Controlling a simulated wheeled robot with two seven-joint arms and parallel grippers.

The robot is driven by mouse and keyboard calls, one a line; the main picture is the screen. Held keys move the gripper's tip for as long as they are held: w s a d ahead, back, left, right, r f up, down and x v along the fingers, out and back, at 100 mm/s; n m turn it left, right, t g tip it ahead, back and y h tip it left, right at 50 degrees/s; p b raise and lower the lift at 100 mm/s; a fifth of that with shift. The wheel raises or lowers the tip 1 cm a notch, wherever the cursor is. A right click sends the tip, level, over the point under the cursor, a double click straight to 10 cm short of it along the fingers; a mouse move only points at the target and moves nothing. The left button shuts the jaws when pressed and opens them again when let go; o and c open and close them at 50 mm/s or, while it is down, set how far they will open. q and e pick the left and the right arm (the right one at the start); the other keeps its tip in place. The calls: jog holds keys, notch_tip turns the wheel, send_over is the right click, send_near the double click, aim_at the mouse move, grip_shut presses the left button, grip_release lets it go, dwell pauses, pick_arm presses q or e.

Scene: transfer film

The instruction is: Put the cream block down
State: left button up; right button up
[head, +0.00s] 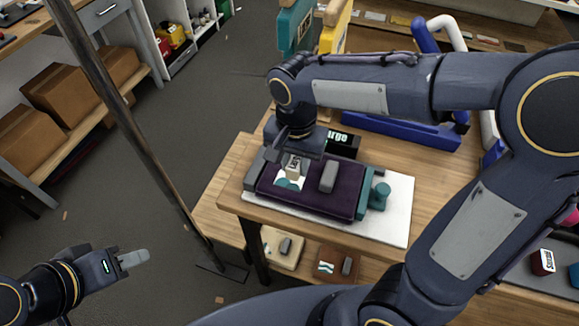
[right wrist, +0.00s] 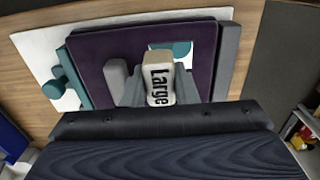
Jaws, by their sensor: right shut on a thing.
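The cream block (right wrist: 158,80) is marked "Large" and sits between the fingers of my right gripper (right wrist: 160,88). In the head view the cream block (head: 293,168) shows small below my right gripper (head: 294,162), over a white and teal piece (head: 289,182) on the dark purple pad (head: 310,200). In the right wrist view the block hides part of this piece (right wrist: 182,52); I cannot tell whether it touches the pad. My left gripper (head: 133,259) is at the lower left, away from the table; its finger gap is not clear.
A grey block (head: 328,177) lies on the pad, right of the cream block. A teal knob (head: 380,194) stands at the pad's right end, on a white board (head: 398,212). A black "Large" sign (head: 341,143) stands behind. A dark post (head: 130,130) rises left of the table.

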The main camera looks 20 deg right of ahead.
aim_at(291, 163)
jog(key=shift+w+a+f, duration=0.2)
jog(key=shift+w+f, duration=0.75)
jog(key=shift+f, duration=0.2)
jog(key=shift+w+f, duration=0.1)
jog(key=shift+f, duration=1.6)
jog(key=shift+f, duration=0.25)
jog(key=o, duration=0.9)
jog(key=shift+r, duration=0.1)
jog(key=shift+o, duration=0.2)
jog(key=shift+r, duration=0.1)
